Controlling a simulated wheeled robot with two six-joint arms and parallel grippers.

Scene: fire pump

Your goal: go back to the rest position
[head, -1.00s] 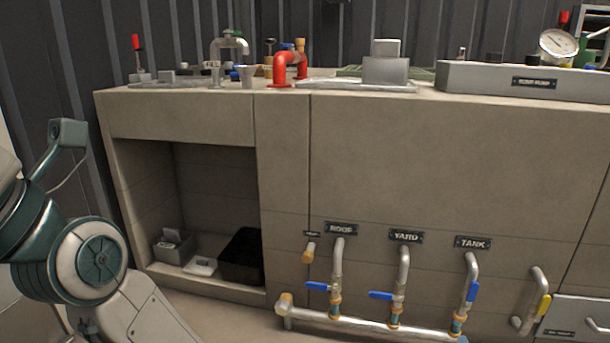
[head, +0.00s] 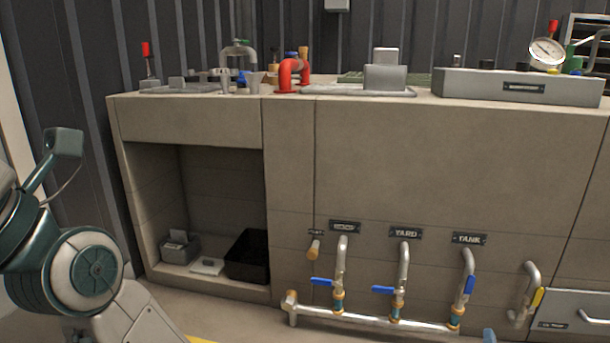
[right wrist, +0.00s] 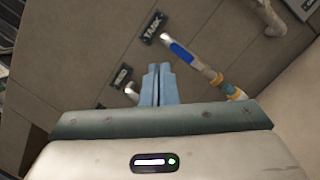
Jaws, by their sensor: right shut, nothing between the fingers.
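My right gripper (head: 489,335) shows only as a blue fingertip at the bottom edge of the head view, below the tank pipe. In the right wrist view its two blue fingers (right wrist: 159,70) are shut together with nothing between them. They are in front of the cabinet face, near the TANK label (right wrist: 154,27) and the tank valve's blue handle (right wrist: 181,51). I cannot tell the exact gap to the cabinet. My left arm is folded at the left of the head view, and its gripper does not show.
The cabinet (head: 450,160) fills the middle. Low pipes carry blue-handled valves for yard (head: 384,290) and tank (head: 469,285); a yellow handle (head: 538,297) is at right. An open niche holds a black bin (head: 249,258). A red pipe elbow (head: 290,75) stands on top.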

